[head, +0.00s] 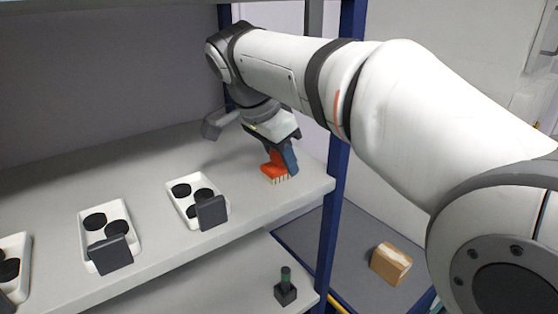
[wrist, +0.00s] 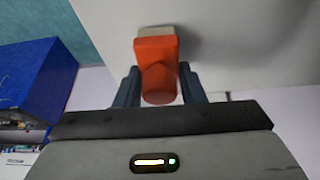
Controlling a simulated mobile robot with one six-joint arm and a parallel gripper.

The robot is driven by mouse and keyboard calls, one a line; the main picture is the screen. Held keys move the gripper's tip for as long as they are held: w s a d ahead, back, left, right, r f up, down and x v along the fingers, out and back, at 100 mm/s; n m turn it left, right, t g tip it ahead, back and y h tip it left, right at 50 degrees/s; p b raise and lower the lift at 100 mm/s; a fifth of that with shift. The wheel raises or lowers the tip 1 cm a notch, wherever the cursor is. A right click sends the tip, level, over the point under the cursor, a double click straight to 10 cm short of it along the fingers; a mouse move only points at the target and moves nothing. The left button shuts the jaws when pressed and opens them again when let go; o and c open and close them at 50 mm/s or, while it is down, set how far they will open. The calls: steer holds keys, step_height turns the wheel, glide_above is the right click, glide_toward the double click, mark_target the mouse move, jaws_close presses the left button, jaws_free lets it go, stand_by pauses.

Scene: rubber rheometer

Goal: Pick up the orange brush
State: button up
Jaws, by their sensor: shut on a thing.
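The orange brush (head: 274,169) is at the right end of the upper shelf, with its pale bristles pointing down at the shelf surface. I cannot tell whether the bristles touch the shelf. My gripper (head: 284,158) is above it, shut on its handle, and partly hides it. In the wrist view the orange brush (wrist: 158,66) lies between the two dark fingers of my gripper (wrist: 158,88), with the pale bristle end at the far side.
White trays with black discs and dark blocks stand on the upper shelf (head: 252,212), the nearest tray (head: 174,205) left of the brush. A blue post (head: 335,190) rises right of the shelf. A dark object with a green top (head: 286,288) is on the lower shelf; a cardboard box (head: 391,264) lies right.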

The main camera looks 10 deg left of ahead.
steer(key=shift+r, duration=0.6)
steer(key=s+d+b, duration=0.6)
steer(key=s+d, duration=0.5)
steer(key=d, duration=0.2)
steer(key=shift+s+d, duration=0.4)
steer(key=o, duration=0.5)
steer(key=c, duration=0.4)
steer(key=shift+o, duration=0.2)
